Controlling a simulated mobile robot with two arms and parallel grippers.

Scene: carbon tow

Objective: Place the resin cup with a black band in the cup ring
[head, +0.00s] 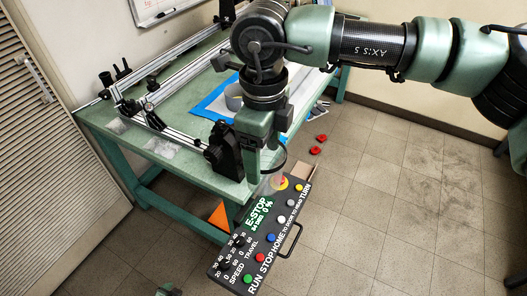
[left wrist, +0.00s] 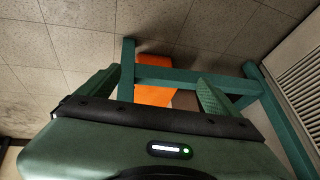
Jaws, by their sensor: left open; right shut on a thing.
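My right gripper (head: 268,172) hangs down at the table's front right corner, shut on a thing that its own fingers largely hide. A clear, pale cup-like shape (head: 274,184) shows just below it, above the control panel. A thin dark curved band (head: 284,158) shows beside the fingers; I cannot tell whether it is the cup's black band or the cup ring.
The green table (head: 180,110) carries a rail-and-roller rig (head: 150,115). A black button panel (head: 258,238) sits in front of it. Red pieces (head: 316,150) lie on the floor. An orange object (head: 218,215) is under the table. The floor at right is clear.

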